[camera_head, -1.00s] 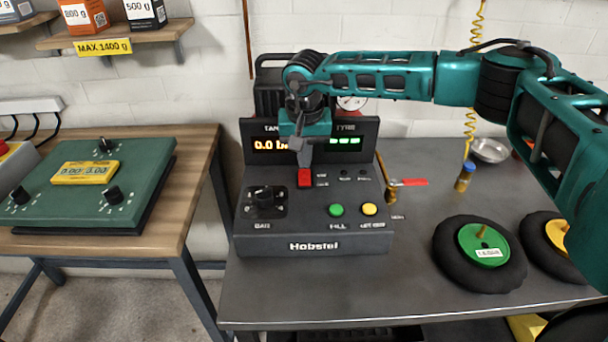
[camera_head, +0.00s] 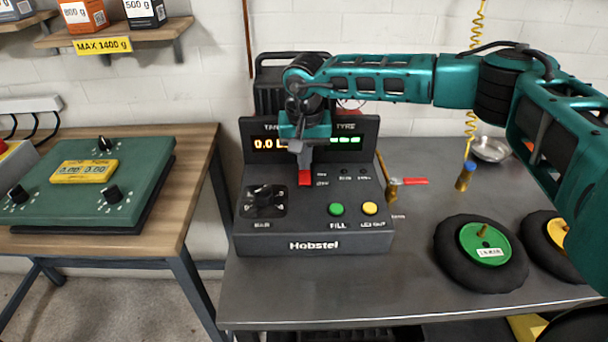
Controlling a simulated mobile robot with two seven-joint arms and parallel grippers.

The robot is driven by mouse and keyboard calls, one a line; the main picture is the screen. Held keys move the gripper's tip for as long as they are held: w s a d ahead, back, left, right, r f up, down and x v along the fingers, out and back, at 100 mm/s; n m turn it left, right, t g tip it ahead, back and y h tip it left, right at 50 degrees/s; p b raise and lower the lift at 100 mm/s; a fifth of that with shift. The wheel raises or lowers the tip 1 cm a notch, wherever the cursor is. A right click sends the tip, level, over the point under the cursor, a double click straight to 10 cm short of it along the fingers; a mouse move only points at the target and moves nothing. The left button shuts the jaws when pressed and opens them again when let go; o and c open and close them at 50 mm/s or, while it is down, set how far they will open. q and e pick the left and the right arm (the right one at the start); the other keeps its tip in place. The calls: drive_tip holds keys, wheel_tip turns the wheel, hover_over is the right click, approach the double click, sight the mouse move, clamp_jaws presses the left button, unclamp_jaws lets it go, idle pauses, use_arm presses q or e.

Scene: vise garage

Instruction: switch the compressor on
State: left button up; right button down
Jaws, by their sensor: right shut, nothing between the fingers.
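The compressor (camera_head: 310,247), a dark grey console marked "Hobstel", stands on the grey metal table. Its red switch (camera_head: 305,178) sits on the sloped top, below the lit display. My right gripper (camera_head: 304,164) is shut and points down from above, its tips at the upper part of the red switch and partly hiding it. It looks to be touching the switch, but I cannot be sure. The tank display (camera_head: 264,144) reads "0.0", partly covered by the gripper. The tyre display (camera_head: 345,141) shows green dashes. My left gripper is not in view.
The console also carries a black knob (camera_head: 264,200), a green button (camera_head: 336,209) and a yellow button (camera_head: 370,208). A red-handled valve (camera_head: 408,182) and a wheel with a green hub (camera_head: 481,252) are to the right. A green panel (camera_head: 92,187) lies on the left table.

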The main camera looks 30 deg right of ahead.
drive_tip(key=shift+f+b, duration=0.35)
drive_tip(key=shift+f, duration=0.2)
drive_tip(key=shift+s, duration=0.1)
drive_tip(key=shift+r+p, duration=2.6)
drive_tip(key=shift+r, duration=1)
drive_tip(key=shift+f, duration=0.1)
